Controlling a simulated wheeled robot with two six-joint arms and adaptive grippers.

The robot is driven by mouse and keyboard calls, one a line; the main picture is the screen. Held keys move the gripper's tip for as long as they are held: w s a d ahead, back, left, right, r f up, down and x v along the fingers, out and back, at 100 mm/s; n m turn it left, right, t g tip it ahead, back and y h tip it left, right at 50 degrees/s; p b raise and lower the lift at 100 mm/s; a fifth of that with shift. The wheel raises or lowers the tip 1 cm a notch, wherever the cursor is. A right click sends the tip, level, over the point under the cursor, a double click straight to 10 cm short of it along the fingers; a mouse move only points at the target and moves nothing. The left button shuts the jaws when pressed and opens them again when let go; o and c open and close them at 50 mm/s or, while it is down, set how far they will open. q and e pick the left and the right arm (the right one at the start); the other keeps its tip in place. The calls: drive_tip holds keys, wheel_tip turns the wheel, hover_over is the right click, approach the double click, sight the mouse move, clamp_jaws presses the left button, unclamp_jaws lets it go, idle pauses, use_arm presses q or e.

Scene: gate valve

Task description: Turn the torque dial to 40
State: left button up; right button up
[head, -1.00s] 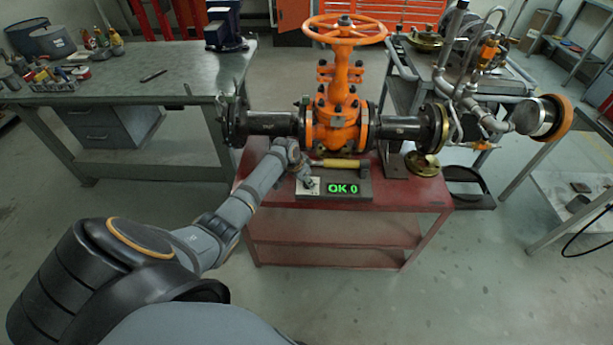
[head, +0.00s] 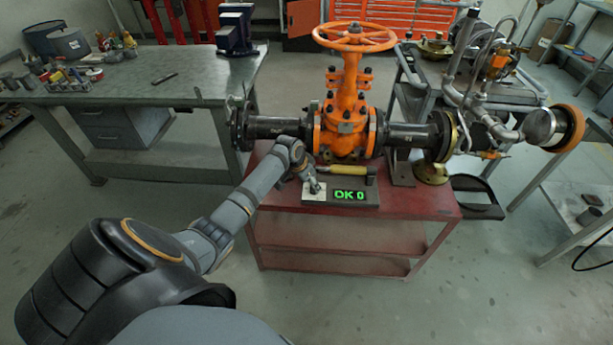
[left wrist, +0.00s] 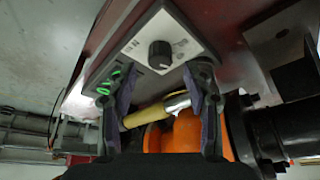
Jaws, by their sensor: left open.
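The torque dial (left wrist: 160,52) is a small black knob on a white plate of a dark box. In the left wrist view it lies beyond my fingertips, between their lines, untouched. In the head view the white plate (head: 313,192) shows at the box's left end, with my gripper over the knob. A green display (head: 349,196) beside it reads OK 0. My left gripper (head: 314,184) is just above the plate. In the left wrist view the left gripper (left wrist: 155,78) is open and empty, its two fingers apart. My right gripper is in neither view.
The box sits on a red cart (head: 420,203). A yellow-handled tool (head: 347,170) lies behind the box. The orange gate valve (head: 346,125) and its black pipe (head: 275,127) stand close behind. A green-grey workbench (head: 130,90) is at the left.

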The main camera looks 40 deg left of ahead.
use_arm(q)
drive_tip(key=v, duration=0.8)
drive_tip(key=shift+r, duration=0.15)
drive_tip(key=shift+s, duration=0.1)
